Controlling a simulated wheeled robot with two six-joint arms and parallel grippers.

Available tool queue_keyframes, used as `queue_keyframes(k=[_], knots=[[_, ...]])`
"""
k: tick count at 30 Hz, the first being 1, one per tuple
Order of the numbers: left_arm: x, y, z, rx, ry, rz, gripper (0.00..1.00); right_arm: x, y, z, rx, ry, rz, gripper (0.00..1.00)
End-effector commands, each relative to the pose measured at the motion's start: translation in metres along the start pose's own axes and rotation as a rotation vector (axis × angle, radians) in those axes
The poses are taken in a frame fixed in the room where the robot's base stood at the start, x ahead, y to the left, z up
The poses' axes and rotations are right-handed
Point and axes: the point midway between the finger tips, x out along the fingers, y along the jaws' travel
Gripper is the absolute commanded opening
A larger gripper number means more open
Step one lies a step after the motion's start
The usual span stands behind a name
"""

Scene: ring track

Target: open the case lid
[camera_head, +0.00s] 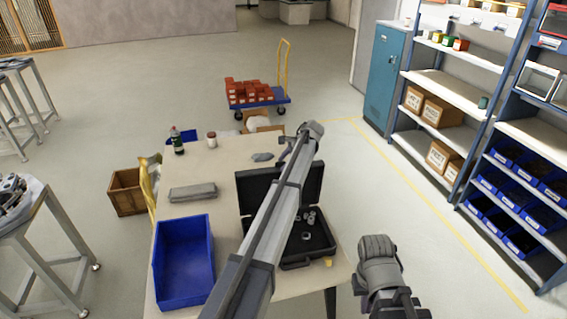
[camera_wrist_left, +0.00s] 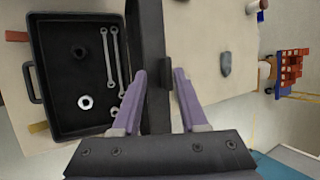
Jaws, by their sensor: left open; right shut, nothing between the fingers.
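The black case (camera_head: 310,262) lies on the table with its lid (camera_head: 262,182) raised and standing up at the back. In the left wrist view, the case (camera_wrist_left: 62,50) holds wrenches and round metal parts. The lid (camera_wrist_left: 150,30) shows there edge-on as a dark band. My left gripper (camera_wrist_left: 160,75) is open, its purple fingers on either side of the lid's edge; I cannot tell if they touch it. In the head view my left arm hides part of the case and lid. My right gripper (camera_head: 378,266) is shut and empty, right of the table's near corner; its fingertips are not clear.
Shelves (camera_head: 448,92) stand at the right. The floor between them and the table is clear.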

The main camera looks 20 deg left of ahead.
Motion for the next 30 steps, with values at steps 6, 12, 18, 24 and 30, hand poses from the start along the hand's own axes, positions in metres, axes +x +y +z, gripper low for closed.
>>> queue_keyframes(k=[6,12,18,24,30], knots=[[-0.023,-0.002,0.002,0.001,0.0,0.0,0.42,-0.02,0.002,0.001,0.001,0.0,0.0,0.0],[-0.052,-0.002,0.002,0.001,0.001,-0.001,0.42,-0.045,0.004,0.003,0.0,-0.001,0.0,0.0],[-0.074,-0.002,0.001,0.0,0.001,-0.001,0.42,-0.062,0.006,0.004,-0.002,-0.002,0.0,0.0],[-0.076,0.0,0.0,-0.001,0.0,-0.001,0.42,-0.062,0.006,0.004,-0.003,-0.003,0.0,0.0],[-0.075,0.0,0.001,-0.004,0.001,0.001,0.34,-0.062,0.006,0.004,-0.003,-0.002,0.0,0.0]])
